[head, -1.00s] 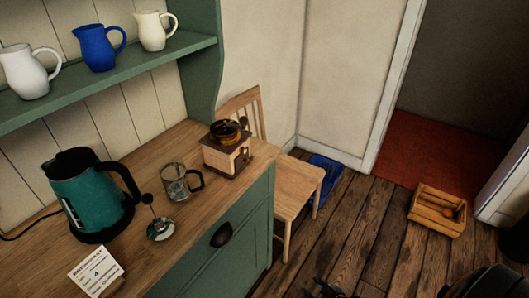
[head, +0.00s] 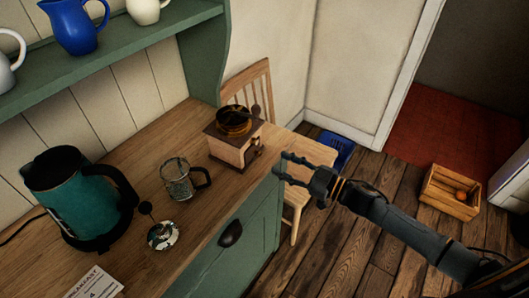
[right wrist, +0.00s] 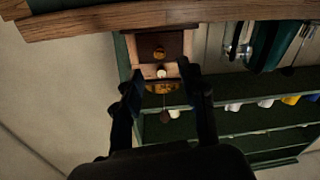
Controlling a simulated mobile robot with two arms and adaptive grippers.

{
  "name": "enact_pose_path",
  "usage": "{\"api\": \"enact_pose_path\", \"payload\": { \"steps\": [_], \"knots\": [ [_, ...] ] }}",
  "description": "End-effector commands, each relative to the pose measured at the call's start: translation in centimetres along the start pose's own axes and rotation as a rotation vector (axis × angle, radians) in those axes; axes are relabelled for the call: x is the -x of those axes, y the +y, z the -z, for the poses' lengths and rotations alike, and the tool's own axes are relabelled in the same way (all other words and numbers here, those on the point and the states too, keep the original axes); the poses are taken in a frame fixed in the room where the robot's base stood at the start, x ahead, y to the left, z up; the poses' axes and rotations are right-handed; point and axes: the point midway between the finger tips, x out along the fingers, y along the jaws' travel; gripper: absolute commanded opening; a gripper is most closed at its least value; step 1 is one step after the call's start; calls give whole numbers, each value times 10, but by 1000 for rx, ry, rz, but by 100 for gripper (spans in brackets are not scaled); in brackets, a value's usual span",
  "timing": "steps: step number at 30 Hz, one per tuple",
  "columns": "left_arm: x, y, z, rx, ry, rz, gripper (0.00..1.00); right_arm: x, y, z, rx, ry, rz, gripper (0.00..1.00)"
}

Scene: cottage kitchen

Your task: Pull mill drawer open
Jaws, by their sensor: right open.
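The mill (head: 228,149) is a small wooden box with a dark top and a round hopper, standing near the right end of the wooden counter. Its front faces right, toward my right gripper (head: 281,166). That gripper is open and empty, just off the counter's end and a little apart from the mill. In the right wrist view the scene is upside down. The mill (right wrist: 178,45) shows there between and beyond the fingers of my right gripper (right wrist: 160,74), with a small round knob on its front. My left gripper is not in view.
A glass mug (head: 178,180), a small lidded metal piece (head: 163,236), a teal kettle (head: 78,205) and a card (head: 95,284) stand or lie on the counter (head: 140,150). A wooden chair (head: 262,78) is behind the counter's end. A crate (head: 450,193) sits on the floor.

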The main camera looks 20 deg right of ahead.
Motion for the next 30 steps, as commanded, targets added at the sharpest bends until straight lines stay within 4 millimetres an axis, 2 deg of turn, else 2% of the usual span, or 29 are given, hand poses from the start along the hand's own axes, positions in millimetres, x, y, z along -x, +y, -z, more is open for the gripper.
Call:
{"api": "enact_pose_path", "payload": {
  "steps": [3,9,15,23,30],
  "knots": [
    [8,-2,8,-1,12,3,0,-27,1,4,-1,4,-1,41],
    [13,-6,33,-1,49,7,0,-57,1,1,0,0,-1,41],
    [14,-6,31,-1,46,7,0,-70,0,0,0,-1,-1,41],
    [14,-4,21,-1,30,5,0,-71,0,-1,0,-2,0,41],
    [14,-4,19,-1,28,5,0,-70,0,-1,0,-1,-1,0]
  ]
}}
